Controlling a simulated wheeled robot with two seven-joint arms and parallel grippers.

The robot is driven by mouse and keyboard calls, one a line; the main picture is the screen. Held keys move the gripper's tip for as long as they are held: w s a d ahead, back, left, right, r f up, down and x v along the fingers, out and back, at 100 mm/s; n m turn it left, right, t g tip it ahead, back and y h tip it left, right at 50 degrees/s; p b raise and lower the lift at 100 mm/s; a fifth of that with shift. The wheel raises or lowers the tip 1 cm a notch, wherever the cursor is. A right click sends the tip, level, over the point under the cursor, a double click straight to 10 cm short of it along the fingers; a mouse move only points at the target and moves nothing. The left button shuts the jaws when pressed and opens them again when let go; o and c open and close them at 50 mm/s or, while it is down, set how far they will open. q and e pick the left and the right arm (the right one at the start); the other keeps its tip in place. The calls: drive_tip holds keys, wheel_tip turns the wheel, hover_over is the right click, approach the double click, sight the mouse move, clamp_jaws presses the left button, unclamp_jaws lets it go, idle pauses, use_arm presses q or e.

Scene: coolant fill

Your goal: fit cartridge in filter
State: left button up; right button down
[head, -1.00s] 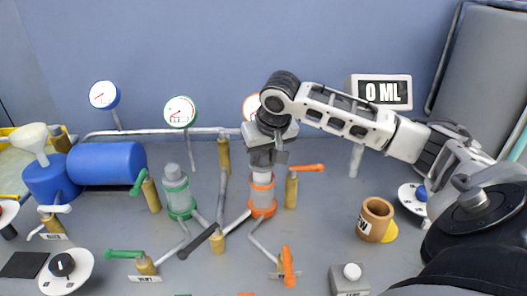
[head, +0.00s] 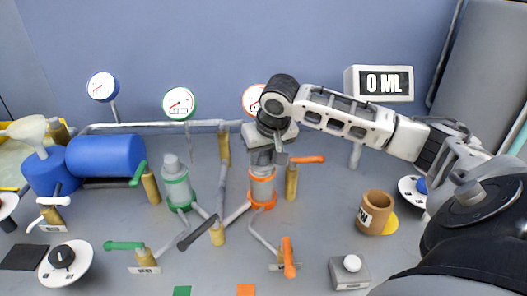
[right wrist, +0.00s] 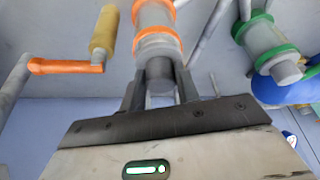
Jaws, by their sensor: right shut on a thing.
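The filter with orange rings (head: 262,188) stands upright on the bench in the middle of the head view; it also shows in the right wrist view (right wrist: 155,18). My right gripper (head: 262,158) is directly above it, pointing down. In the right wrist view its fingers (right wrist: 160,90) are shut on the grey knob end of the cartridge (right wrist: 160,70). The cartridge is in line with the filter and its lower part appears inside the orange top ring. How deep it sits is hidden. My left gripper is not in view.
A green-ringed filter (head: 176,188) stands to the left. A valve with an orange handle (head: 307,159) is close on the right. A brown cup (head: 374,213) stands further right, below the display reading 0 ML (head: 383,83). Pipes and more valves surround the filters.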

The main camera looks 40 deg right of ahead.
drive_tip(key=shift+f, duration=0.65)
drive_tip(key=c, duration=0.9)
unclamp_jaws()
drive_tip(key=shift+c, duration=0.2)
drive_tip(key=v, duration=1.6)
